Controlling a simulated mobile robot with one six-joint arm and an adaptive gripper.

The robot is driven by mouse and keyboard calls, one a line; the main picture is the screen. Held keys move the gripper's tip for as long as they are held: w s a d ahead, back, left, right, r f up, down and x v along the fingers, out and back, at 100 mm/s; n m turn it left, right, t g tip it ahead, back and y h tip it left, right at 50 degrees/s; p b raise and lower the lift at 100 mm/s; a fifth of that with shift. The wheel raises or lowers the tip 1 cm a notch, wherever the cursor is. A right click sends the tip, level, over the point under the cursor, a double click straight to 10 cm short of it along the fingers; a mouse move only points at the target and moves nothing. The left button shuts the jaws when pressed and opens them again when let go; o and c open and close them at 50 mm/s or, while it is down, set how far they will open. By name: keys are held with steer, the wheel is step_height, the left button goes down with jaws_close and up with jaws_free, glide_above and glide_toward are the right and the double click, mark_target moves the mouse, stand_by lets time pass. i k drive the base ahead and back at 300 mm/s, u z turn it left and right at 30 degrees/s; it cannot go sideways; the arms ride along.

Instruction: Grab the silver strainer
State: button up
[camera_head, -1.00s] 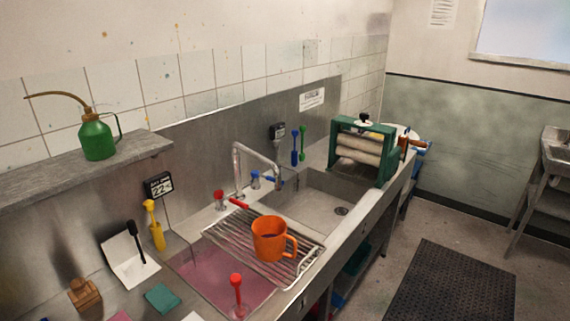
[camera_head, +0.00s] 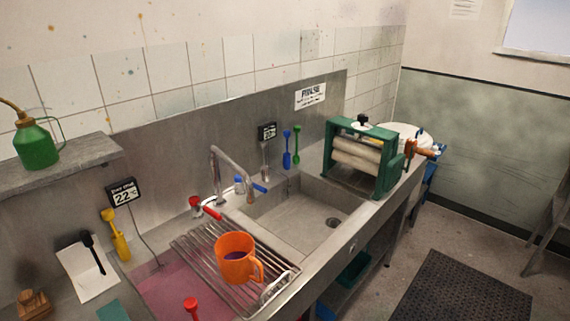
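I cannot surely make out a silver strainer. A round metal drain piece (camera_head: 333,222) sits in the floor of the sink basin (camera_head: 290,215). A slim silver-grey utensil shape (camera_head: 265,160) stands against the back wall below a small black display, too small to identify. A shiny curved metal piece (camera_head: 275,290) shows at the right front edge of the wire rack (camera_head: 205,262), its shape unclear. My gripper is not in view.
A curved tap (camera_head: 228,175) stands behind the basin. A green roller wringer (camera_head: 362,158) is beyond it. A dark mat (camera_head: 462,290) lies on the floor at right.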

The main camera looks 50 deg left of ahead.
mark_target(265, 169)
steer(key=u, duration=0.05)
steer(key=i, duration=2.45)
steer(key=u, duration=2.6)
